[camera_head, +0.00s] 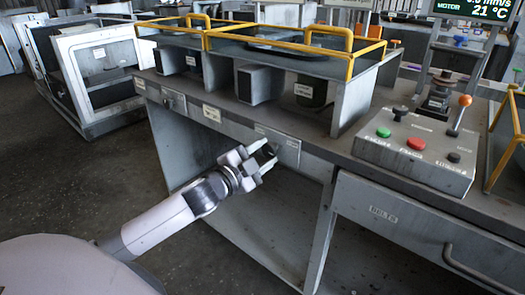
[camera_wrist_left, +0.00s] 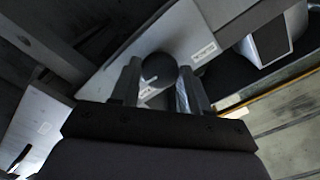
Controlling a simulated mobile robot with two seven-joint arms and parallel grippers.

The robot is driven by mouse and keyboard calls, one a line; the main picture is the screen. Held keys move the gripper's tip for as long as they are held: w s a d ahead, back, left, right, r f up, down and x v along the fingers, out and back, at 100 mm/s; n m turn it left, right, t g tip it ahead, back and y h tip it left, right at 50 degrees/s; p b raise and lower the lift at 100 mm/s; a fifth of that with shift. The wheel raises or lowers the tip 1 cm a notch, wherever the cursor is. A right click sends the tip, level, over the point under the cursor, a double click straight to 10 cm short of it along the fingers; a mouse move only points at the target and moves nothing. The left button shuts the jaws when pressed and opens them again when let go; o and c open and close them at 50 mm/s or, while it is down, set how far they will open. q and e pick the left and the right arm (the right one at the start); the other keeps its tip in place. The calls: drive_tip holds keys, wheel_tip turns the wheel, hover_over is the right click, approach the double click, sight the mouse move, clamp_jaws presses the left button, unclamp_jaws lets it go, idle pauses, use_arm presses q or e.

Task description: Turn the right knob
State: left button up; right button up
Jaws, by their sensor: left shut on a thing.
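The right knob (camera_wrist_left: 159,68) is a dark round knob on the right-hand grey front panel (camera_head: 289,150) of the workbench. In the head view my left gripper (camera_head: 265,158) reaches this panel and mostly hides the knob. In the left wrist view the knob sits between the two fingers of my left gripper (camera_wrist_left: 158,84), which is shut on it. A pale label (camera_wrist_left: 204,53) is beside the knob on the panel. My right gripper is in neither view.
Another front panel (camera_head: 173,101) with a knob is farther left. Yellow-railed frames (camera_head: 290,45) stand on the bench top. A control box (camera_head: 415,150) with green and red buttons and an orange-tipped lever is at right. A drawer (camera_head: 400,225) is below. Open floor lies left.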

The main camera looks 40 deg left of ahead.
use_arm(q)
drive_tip(key=shift+m, duration=0.3)
drive_tip(key=o, duration=1.1)
drive_tip(key=shift+c, duration=0.2)
drive_tip(key=shift+s, duration=0.1)
drive_tip(key=s, duration=0.7)
drive_tip(key=shift+a, duration=0.3)
